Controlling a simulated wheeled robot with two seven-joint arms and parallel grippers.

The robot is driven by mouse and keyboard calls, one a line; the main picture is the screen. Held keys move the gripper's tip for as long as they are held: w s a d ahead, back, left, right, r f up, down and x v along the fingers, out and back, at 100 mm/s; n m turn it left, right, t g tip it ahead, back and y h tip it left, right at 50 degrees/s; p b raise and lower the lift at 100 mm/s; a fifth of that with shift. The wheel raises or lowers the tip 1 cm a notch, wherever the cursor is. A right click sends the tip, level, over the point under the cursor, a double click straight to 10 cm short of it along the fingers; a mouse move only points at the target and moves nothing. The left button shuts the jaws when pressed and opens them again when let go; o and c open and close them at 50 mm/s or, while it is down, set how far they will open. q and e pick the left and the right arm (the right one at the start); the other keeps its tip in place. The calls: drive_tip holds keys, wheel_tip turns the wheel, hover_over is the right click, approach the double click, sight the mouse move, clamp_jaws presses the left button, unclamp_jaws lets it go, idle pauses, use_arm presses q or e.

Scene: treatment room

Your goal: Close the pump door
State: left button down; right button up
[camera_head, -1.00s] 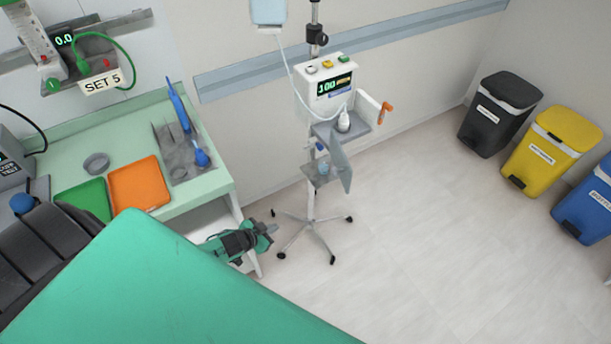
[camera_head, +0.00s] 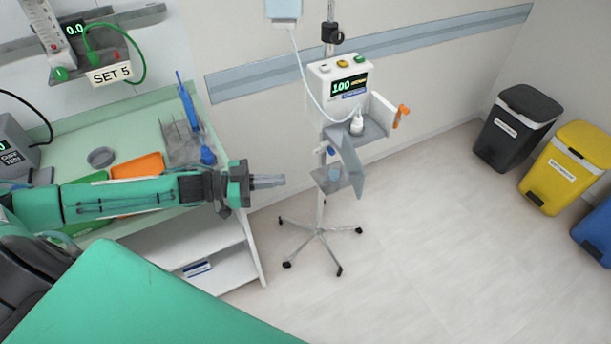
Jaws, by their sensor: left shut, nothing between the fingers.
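The white pump (camera_head: 323,78) is on a pole stand and its lit screen reads 100. Its door (camera_head: 381,111), a white panel with an orange handle (camera_head: 401,114), stands open, swung out at the right side of the pump. A small white bottle (camera_head: 357,124) with a tube sits at the front of the pump, above a grey tray. My left gripper (camera_head: 270,182) is shut and empty, left of the stand and lower than the pump, pointing right. It touches nothing that I can see. My right gripper is out of view.
A grey panel (camera_head: 349,167) and small shelf hang on the pole under the pump. The stand's wheeled base (camera_head: 320,232) spreads on the floor. A green-topped counter (camera_head: 152,120) with trays lies left, under my left arm. The floor right of the stand is clear up to the bins (camera_head: 517,130).

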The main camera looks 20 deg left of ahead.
use_arm(q)
drive_tip(key=p, duration=0.4)
approach(343, 174)
drive_tip(key=x, duration=0.5)
drive_tip(key=shift+w+r, duration=0.1)
drive_tip(key=shift+x, duration=0.9)
drive_tip(key=shift+d+t, duration=0.15)
drive_tip(key=shift+t, duration=0.15)
